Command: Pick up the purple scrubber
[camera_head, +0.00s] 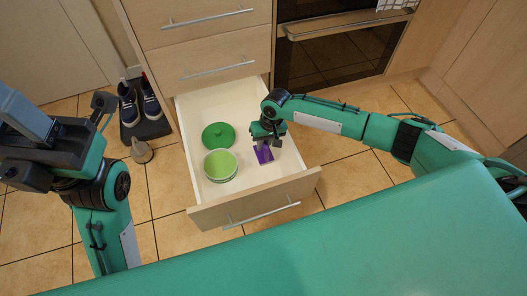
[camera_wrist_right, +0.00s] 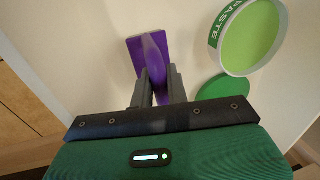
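The purple scrubber (camera_head: 264,154) is in the open drawer (camera_head: 253,207), right of the green bowl. In the right wrist view the scrubber (camera_wrist_right: 149,47) shows a flat, wide end, with a narrower part running back between my fingers. My right gripper (camera_head: 266,141) reaches down into the drawer over it. In the wrist view the fingers of my right gripper (camera_wrist_right: 158,80) stand close on both sides of the narrow part and look shut on it. My left arm is at the left of the head view, away from the drawer; its finger state is unclear.
The drawer's walls and front surround my right gripper. Shoes (camera_head: 140,101) on a dark mat and a small brownish object (camera_head: 141,151) are on the floor at left. An oven (camera_head: 340,55) stands behind.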

